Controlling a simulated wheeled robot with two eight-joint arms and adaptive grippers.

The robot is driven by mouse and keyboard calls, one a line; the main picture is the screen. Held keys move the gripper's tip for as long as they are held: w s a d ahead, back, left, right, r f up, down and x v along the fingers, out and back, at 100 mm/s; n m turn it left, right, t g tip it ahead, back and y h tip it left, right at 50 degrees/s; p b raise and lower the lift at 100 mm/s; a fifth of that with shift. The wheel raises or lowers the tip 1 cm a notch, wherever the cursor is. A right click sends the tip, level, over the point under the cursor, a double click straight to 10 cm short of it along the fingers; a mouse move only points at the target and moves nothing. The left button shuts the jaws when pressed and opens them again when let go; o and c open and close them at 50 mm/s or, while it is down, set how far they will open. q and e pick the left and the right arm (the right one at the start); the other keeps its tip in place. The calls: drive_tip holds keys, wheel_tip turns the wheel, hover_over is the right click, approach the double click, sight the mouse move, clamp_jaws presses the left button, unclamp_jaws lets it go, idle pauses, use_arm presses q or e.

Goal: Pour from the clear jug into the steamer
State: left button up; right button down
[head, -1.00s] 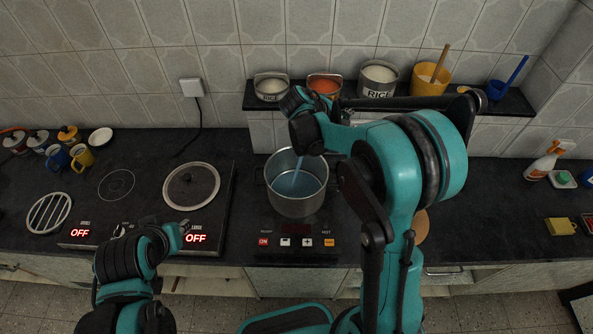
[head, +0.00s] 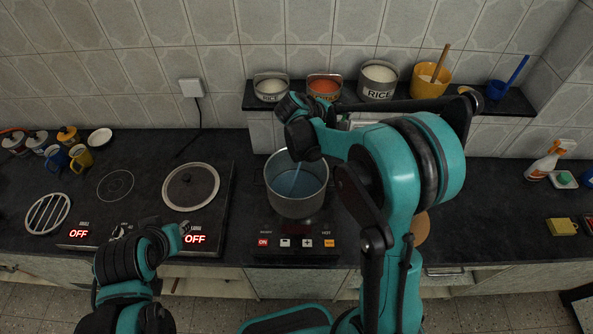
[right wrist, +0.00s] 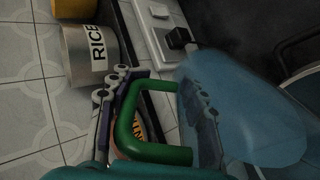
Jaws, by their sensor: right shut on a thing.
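The steamer (head: 297,204) is a steel pot on the right hob, with blue liquid inside. A thin blue stream (head: 297,174) falls into its opening. My right gripper (head: 300,135) is above the steamer's back rim in the head view. In the right wrist view it is shut on the green handle (right wrist: 150,153) of the clear jug (right wrist: 250,110). The jug is tipped and looks blue with liquid; in the head view my gripper and arm mostly hide it. My left gripper (head: 180,233) is low over the left hob's front edge, its fingers too small to judge.
A left hob (head: 150,218) reads OFF and bears a round lid-like disc (head: 191,187). A shelf (head: 405,103) behind holds a rice tin (head: 377,82), other tins and a yellow bucket (head: 430,80). Mugs (head: 80,158) stand at the left, a spray bottle (head: 547,160) at the right.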

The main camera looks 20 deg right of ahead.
drive_tip(key=shift+s+a+r+t+h+b, duration=0.1)
drive_tip(key=shift+a+r+t+h+b, duration=0.25)
drive_tip(key=shift+h+b, duration=0.35)
idle(2.0)
drive_tip(key=shift+d+r+y+p, duration=0.2)
drive_tip(key=shift+d+y+p, duration=0.3)
drive_tip(key=shift+p, duration=0.5)
drive_tip(key=shift+w+d+f+g+y+p, duration=0.15)
drive_tip(key=shift+f+g+y+p, duration=0.1)
drive_tip(key=shift+f+g+y, duration=0.25)
drive_tip(key=shift+w+a+f+g+y+p, duration=0.1)
drive_tip(key=shift+w+f+g+y+p, duration=0.2)
drive_tip(key=shift+y, duration=0.4)
drive_tip(key=shift+s+d+f, duration=0.1)
drive_tip(key=shift+s+f, duration=0.05)
drive_tip(key=shift+f, duration=0.05)
drive_tip(key=shift+y, duration=0.3)
drive_tip(key=w+d+f+g+y+b, duration=0.1)
drive_tip(key=d+f+g+y+b, duration=0.2)
drive_tip(key=f, duration=1.2)
drive_tip(key=y+b, duration=0.3)
drive_tip(key=b, duration=0.2)
drive_tip(key=shift+w+f+y, duration=0.15)
drive_tip(key=shift+f+y, duration=0.15)
